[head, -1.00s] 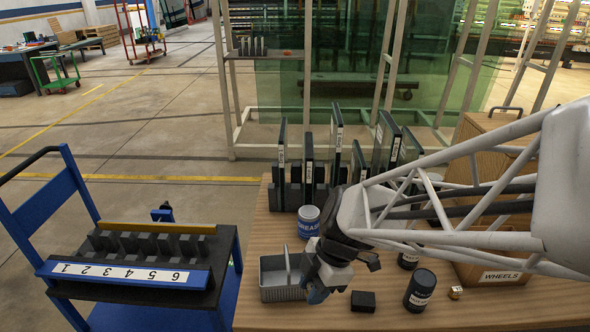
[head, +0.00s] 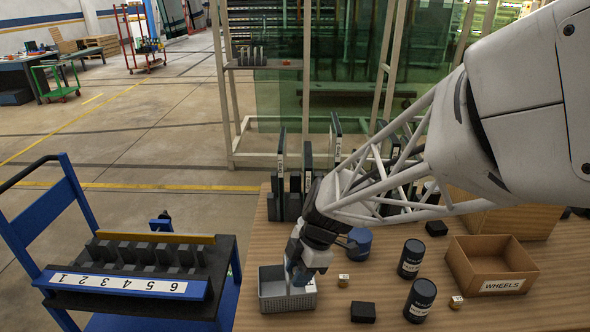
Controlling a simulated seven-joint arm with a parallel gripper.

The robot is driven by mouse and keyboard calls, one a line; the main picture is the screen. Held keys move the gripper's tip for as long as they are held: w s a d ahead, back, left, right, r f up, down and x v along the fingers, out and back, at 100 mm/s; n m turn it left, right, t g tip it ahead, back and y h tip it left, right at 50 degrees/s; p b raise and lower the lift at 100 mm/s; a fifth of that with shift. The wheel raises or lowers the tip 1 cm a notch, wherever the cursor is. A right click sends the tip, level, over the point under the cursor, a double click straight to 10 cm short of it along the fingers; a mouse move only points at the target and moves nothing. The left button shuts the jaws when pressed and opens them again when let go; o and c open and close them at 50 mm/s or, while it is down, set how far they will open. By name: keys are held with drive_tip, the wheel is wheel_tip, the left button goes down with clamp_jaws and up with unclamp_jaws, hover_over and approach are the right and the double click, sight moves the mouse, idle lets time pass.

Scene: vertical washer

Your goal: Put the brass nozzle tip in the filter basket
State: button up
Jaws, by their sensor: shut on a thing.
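The filter basket (head: 270,302) is a grey open bin with an upright handle, standing near the table's front left. My gripper (head: 297,280) points down over the right part of the basket, close to its handle. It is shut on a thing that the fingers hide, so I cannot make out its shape. From this angle I cannot tell whether the fingertips are inside the basket or just above it.
A black block (head: 363,312) and two dark jars (head: 411,259) (head: 420,300) stand right of the basket. A blue can (head: 360,240) is behind my gripper. A cardboard bin marked WHEELS (head: 492,265) is at the right. A blue cart (head: 130,285) stands left of the table.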

drive_tip(key=shift+w+a+f, duration=0.1)
drive_tip(key=shift+w+a, duration=0.35)
drive_tip(key=shift+w, duration=0.7)
drive_tip(key=shift+w+a+f, duration=0.15)
drive_tip(key=shift+w+a, duration=0.35)
drive_tip(key=shift+w, duration=0.6)
drive_tip(key=shift+w+a+f, duration=0.1)
drive_tip(key=shift+w+a, duration=0.35)
drive_tip(key=shift+w, duration=0.7)
drive_tip(key=shift+w, duration=0.15)
drive_tip(key=shift+w+a, duration=0.1)
drive_tip(key=shift+w, duration=0.1)
drive_tip(key=shift+f, duration=1.8)
drive_tip(key=shift+f, duration=0.15)
drive_tip(key=o, duration=1)
drive_tip(key=shift+c, duration=0.2)
drive_tip(key=v, duration=1.2)
